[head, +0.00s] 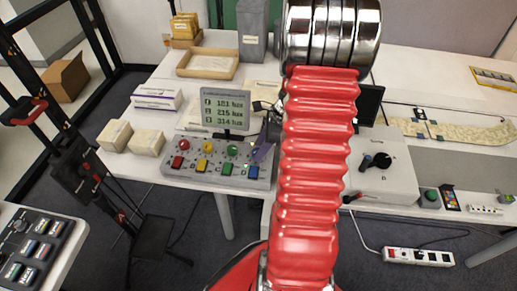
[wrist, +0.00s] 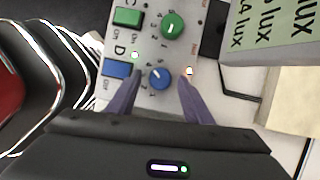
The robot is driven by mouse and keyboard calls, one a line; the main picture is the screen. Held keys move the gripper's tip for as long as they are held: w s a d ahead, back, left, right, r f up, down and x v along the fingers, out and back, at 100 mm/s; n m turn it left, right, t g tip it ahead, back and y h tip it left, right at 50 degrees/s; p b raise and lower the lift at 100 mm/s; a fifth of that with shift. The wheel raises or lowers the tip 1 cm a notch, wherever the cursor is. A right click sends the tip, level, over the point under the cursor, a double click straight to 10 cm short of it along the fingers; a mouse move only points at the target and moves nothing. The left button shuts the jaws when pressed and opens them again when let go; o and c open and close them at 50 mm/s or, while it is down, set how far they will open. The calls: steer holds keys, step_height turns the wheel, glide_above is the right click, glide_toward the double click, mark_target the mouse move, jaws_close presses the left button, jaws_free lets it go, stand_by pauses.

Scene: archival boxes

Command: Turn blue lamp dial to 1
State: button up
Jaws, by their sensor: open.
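The blue lamp dial (wrist: 160,77) shows in the wrist view on the grey control panel (wrist: 148,35), with a pale pointer mark on its face. My gripper (wrist: 158,86) is open, with one purple finger to each side of the dial and a gap to both. Whether the fingertips reach down to the dial's height I cannot tell. The blue button (wrist: 117,69) lies left of the dial, and the green dial (wrist: 172,25) is above it. In the head view, my gripper (head: 263,150) is over the right end of the panel and hides the blue dial.
A lux display (head: 225,108) stands behind the panel, close to the gripper. Red (head: 184,145), yellow (head: 208,148) and green (head: 232,150) dials line the panel. Cream boxes (head: 147,138) stand left of it. A grey machine with a black knob (head: 381,160) is to the right.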

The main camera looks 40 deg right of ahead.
steer(key=shift+w+a+f, duration=0.1)
steer(key=shift+w+f, duration=0.05)
steer(key=shift+f, duration=0.2)
